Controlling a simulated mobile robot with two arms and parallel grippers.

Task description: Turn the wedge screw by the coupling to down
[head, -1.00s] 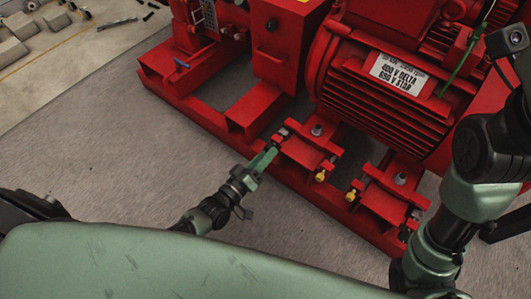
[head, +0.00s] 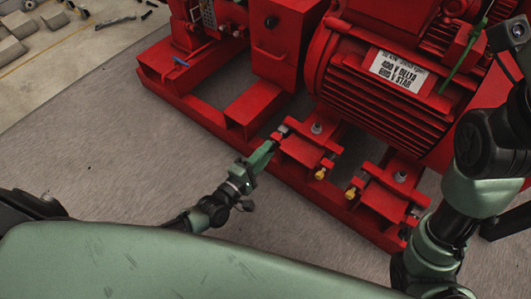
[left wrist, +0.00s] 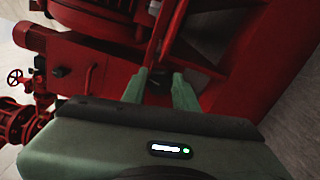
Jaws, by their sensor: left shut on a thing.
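The wedge screw by the coupling (head: 283,130) is a small grey-headed screw at the left end of the left red motor foot block (head: 308,150) in the head view. My left gripper (head: 273,142) reaches it from the lower left, with its green fingers shut on it. The fingers cover part of the screw. In the left wrist view the green fingertips (left wrist: 160,80) close around a dark spot against the red frame, and the screw itself is hard to make out. My right arm stands at the right edge of the head view, and its gripper is not visible.
The red motor (head: 385,90) with its rating plate stands above the foot blocks. A second foot block (head: 385,195) with a yellow-tipped screw (head: 350,194) lies to the right. The red base rail (head: 200,112) runs diagonally. Grey floor (head: 110,130) is clear at left.

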